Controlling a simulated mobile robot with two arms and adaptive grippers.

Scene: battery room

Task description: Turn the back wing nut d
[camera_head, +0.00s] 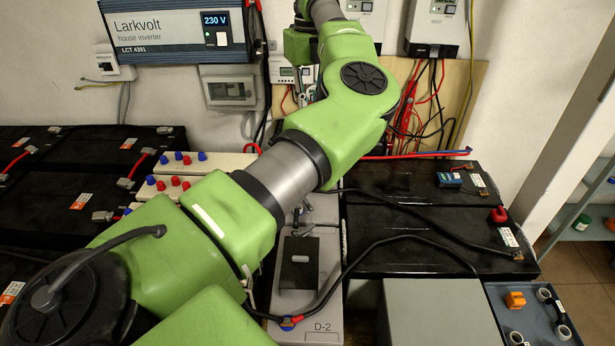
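A grey battery marked D-2 (328,325) stands low in the middle, with a dark block (299,263) on top. My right gripper is out of view.
Black batteries stand left (62,222) and right (415,192). A black cable (385,240) loops across the right side. An inverter (172,30) and cabling fill the wall. A grey box (440,312) is in front.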

